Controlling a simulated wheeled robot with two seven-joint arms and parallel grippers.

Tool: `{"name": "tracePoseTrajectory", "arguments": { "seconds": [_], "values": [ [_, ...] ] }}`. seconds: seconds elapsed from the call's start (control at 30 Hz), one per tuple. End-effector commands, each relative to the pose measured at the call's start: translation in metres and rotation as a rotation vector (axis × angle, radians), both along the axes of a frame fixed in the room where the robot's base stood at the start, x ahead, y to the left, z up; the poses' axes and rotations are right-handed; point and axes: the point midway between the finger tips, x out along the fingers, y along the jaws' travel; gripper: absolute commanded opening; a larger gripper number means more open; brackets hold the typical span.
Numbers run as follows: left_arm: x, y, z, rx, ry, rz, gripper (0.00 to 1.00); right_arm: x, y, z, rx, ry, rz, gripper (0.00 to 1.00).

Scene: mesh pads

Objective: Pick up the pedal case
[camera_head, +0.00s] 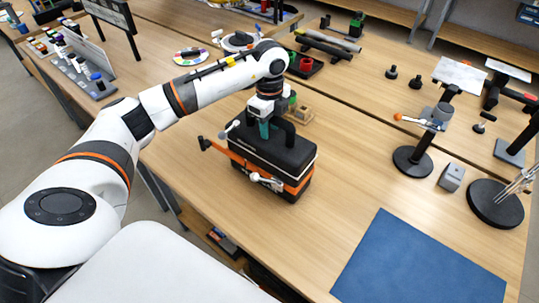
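The pedal case (272,147) is a black box with an orange band around its lower part. It stands on the wooden table near the middle of the head view. A dark handle (289,131) rises from its top, and latch-like fittings (266,181) show on its near side. My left arm reaches in from the left. My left gripper (264,130), with teal fingertips, points down at the top of the case beside or at the handle. The fingers overlap in this view, so I cannot tell whether they grip the handle. My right gripper is not in view.
A blue mat (415,263) lies on the table at the lower right. Small wooden blocks (300,114) are just behind the case. Black round-based stands (412,160) are at the right. Bare table lies between case and mat.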

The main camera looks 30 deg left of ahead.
Motion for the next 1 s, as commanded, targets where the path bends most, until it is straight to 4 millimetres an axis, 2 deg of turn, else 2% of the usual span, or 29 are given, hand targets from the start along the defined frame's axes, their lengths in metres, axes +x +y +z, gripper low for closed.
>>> {"name": "tracePoseTrajectory", "arguments": {
  "seconds": [0.03,0.2,1.0],
  "values": [
    [0.0000,-0.0001,0.0000,0.000,0.000,0.000,0.25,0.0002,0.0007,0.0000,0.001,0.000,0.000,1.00],
    [0.0000,-0.0001,0.0000,0.000,0.000,0.000,0.00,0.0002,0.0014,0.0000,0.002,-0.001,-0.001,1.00],
    [-0.0002,0.0000,0.0000,0.000,0.001,0.000,0.00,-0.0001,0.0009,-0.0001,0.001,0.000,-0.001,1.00]
  ]
}}
